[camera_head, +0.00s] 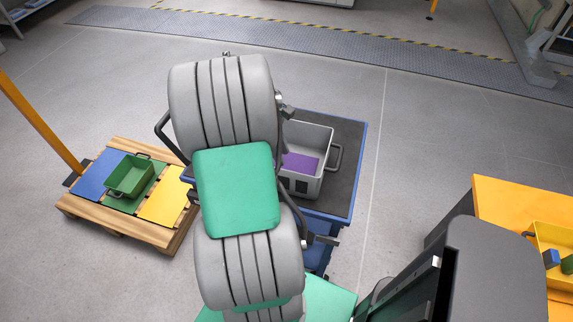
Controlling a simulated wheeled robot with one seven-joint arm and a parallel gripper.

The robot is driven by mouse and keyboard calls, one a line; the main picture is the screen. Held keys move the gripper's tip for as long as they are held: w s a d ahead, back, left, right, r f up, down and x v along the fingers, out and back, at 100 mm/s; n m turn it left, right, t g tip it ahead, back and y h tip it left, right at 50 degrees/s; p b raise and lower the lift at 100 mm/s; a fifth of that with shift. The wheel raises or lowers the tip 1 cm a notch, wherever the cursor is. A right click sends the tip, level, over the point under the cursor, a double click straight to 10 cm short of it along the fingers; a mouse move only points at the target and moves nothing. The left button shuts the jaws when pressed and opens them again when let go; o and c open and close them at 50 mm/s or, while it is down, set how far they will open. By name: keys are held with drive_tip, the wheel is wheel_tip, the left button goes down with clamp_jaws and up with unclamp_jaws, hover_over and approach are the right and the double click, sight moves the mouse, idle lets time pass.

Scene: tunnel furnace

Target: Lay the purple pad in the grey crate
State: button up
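The grey crate (325,150) stands on a dark-topped table with a blue edge, just right of my arm. The purple pad (300,163) shows inside the crate's outline, low between its walls. The pad's left part is hidden behind my arm, so I cannot tell whether it lies flat on the crate floor or is held. My gripper is not visible; my large grey and green arm links cover the middle of the view and the crate's left side.
A wooden pallet (150,234) with blue, green and yellow panels stands left, bearing a green crate (130,176). An orange post (40,122) rises beside it. A yellow table (520,200) with a yellow crate (551,236) is at right. Open floor lies between the tables.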

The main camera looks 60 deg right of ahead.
drive_tip(key=w+a+r+t+h, duration=0.1)
drive_tip(key=w+a+r+t, duration=0.1)
drive_tip(key=w+a+r, duration=0.8)
drive_tip(key=w+a+t, duration=0.1)
drive_tip(key=a+t, duration=0.1)
drive_tip(key=a, duration=1.1)
drive_tip(key=w+a+m+t+y, duration=0.1)
drive_tip(key=w+a+t, duration=0.1)
drive_tip(key=a, duration=1.2)
drive_tip(key=shift+w+a+f+m+t+y, duration=0.2)
drive_tip(key=shift+w+f+m+t+y, duration=0.1)
drive_tip(key=shift+t, duration=0.1)
drive_tip(key=shift+o, duration=0.7)
drive_tip(key=shift+s, duration=0.1)
